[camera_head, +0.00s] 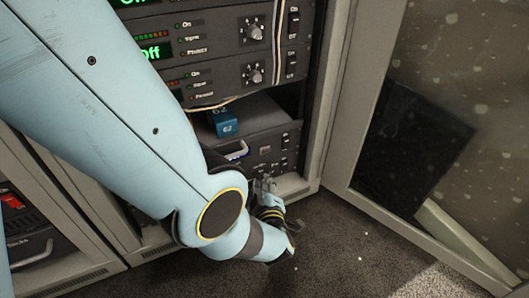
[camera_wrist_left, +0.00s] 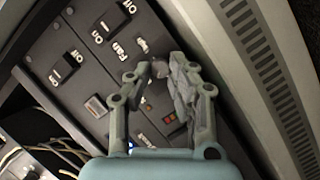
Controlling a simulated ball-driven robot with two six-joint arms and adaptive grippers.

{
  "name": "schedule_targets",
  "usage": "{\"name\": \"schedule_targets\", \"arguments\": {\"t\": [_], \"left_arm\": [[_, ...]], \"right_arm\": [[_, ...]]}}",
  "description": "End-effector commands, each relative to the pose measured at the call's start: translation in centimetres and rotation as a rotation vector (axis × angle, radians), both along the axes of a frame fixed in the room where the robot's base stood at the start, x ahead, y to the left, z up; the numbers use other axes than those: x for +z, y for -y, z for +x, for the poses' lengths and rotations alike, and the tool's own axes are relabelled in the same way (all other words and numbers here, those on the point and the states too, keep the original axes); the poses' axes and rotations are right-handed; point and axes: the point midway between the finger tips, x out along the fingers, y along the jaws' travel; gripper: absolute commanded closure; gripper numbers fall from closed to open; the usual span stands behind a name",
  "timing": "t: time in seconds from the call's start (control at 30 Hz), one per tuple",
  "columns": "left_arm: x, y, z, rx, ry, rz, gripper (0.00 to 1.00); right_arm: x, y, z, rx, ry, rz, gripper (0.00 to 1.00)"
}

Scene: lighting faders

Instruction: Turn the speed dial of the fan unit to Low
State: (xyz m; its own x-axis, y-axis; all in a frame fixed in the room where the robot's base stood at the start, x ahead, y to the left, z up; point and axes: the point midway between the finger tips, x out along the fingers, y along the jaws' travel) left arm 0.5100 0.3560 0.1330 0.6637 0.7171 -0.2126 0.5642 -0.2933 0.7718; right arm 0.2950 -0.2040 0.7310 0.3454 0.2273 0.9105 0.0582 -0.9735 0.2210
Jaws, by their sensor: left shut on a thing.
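The fan unit (camera_head: 262,150) is the lowest dark panel in the rack in the head view. Its panel (camera_wrist_left: 82,42) fills the upper left of the left wrist view, with dark rocker switches and white lettering. My left gripper (camera_head: 264,186) is low in front of this panel. In the left wrist view my left gripper (camera_wrist_left: 164,77) has its fingertips closed about a small round grey knob (camera_wrist_left: 160,68), which looks like the speed dial. The fingers hide most of the knob, and I cannot read its pointer or setting. My right gripper is in neither view.
Rack units with green displays (camera_head: 156,50) and knobs (camera_head: 255,75) stand above. A blue box (camera_head: 224,122) sits on the shelf over the fan unit. An open glass door (camera_head: 345,130) stands to the right. Loose cables (camera_wrist_left: 50,150) show in the wrist view.

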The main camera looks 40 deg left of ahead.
Motion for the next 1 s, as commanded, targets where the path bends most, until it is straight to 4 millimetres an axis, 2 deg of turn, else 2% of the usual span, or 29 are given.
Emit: {"name": "schedule_targets", "arguments": {"t": [0.07,0.1,0.27,0.67,1.0], "left_arm": [[-0.1,0.1,-0.2,0.001,-0.002,0.0,1.0],[-0.1,0.1,-0.2,0.001,-0.002,0.0,0.78],[-0.1,0.0,-0.1,0.001,-0.002,0.0,0.58],[0.1,0.0,-0.1,0.002,-0.002,0.0,0.58],[2.2,0.0,-0.2,0.003,0.0,-0.001,0.58]], "right_arm": [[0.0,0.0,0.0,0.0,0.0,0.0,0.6],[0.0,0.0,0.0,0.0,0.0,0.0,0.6],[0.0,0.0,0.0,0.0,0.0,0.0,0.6],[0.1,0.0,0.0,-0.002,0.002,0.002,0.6],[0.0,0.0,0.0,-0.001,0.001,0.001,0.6]]}}
